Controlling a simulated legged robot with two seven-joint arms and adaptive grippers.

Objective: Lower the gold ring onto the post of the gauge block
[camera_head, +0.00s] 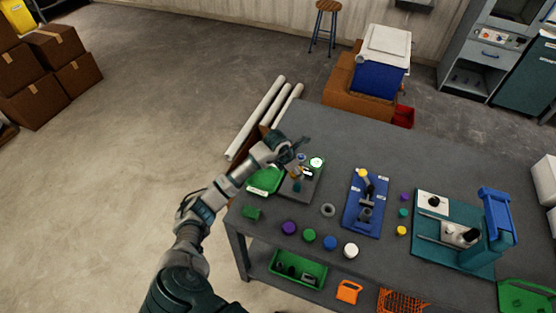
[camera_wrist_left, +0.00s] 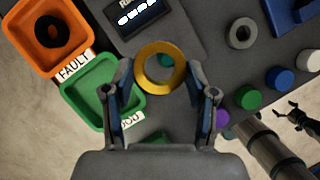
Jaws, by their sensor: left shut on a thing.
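My left gripper (camera_wrist_left: 160,88) is shut on the gold ring (camera_wrist_left: 141,72), with a finger at each side of it. In the head view my left gripper (camera_head: 298,165) is over the dark grey block (camera_head: 292,195), which carries a round white dial (camera_head: 316,162). A small teal spot (camera_wrist_left: 165,60) shows through the ring's hole; I cannot tell whether the ring touches anything below. In the left wrist view a dark claw at the right edge looks like my right gripper (camera_wrist_left: 290,112), too small to read.
A green tray (camera_head: 263,181) lies left of the block, and an orange FAULT tray (camera_wrist_left: 31,52) holds a black ring. A grey ring (camera_head: 328,210) and several coloured caps lie to the right and front. A blue board (camera_head: 358,222) stands farther right.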

